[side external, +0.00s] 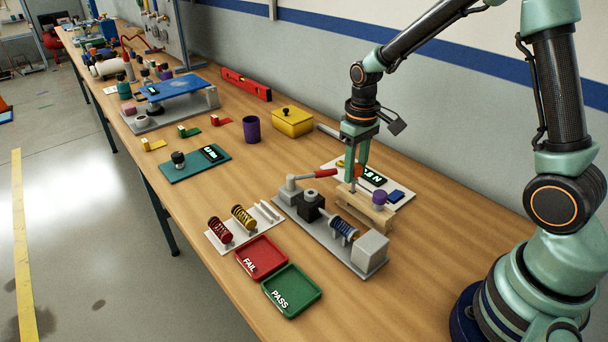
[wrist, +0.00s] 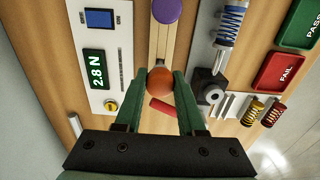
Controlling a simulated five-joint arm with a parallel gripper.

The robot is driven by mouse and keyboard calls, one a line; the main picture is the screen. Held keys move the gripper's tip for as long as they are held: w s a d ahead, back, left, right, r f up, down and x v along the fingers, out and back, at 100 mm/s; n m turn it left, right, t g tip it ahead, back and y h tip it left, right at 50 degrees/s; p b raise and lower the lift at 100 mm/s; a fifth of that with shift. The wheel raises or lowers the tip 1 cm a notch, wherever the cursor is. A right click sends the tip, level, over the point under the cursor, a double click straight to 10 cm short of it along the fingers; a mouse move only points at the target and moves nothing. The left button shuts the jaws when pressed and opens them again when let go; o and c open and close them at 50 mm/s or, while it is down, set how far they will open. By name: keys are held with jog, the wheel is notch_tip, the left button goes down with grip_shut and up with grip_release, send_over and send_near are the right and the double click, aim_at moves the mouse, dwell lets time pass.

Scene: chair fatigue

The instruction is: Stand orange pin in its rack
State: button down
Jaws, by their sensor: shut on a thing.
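The orange pin (wrist: 160,80) shows as a round orange top between the fingertips of my gripper (wrist: 160,88) in the wrist view. My gripper (side external: 355,174) is shut on it, and a bit of the orange pin (side external: 359,170) shows beside the fingers in the side view. The pale wooden rack (side external: 364,211) stands under my gripper, with the pin over its far end. The rack (wrist: 163,43) also shows in the wrist view. A purple pin (side external: 380,197) stands at the rack's near end. The orange pin's lower part is hidden, so I cannot tell how deep it sits.
A spring tester (side external: 330,232) with a red lever (side external: 317,174) stands close left of the rack. A white panel (side external: 395,190) with a display lies close on the right. Red and green trays (side external: 291,291) lie in front. A yellow box (side external: 292,122) stands farther back.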

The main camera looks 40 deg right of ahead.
jog(key=shift+f, duration=1.45)
jog(key=shift+c, duration=2.1)
grip_release()
notch_tip(320, 180, up, 12)
jog(key=shift+r, duration=0.1)
jog(key=shift+s+a+r, duration=0.1)
jog(key=shift+s+r, duration=0.1)
jog(key=shift+r, duration=0.1)
jog(key=s+a+r+t, duration=0.4)
jog(key=s+r+t, duration=0.1)
jog(key=s, duration=0.5)
jog(key=shift+s+a+r+t, duration=0.15)
jog(key=shift+s+r+t, duration=0.2)
jog(key=shift+r, duration=0.2)
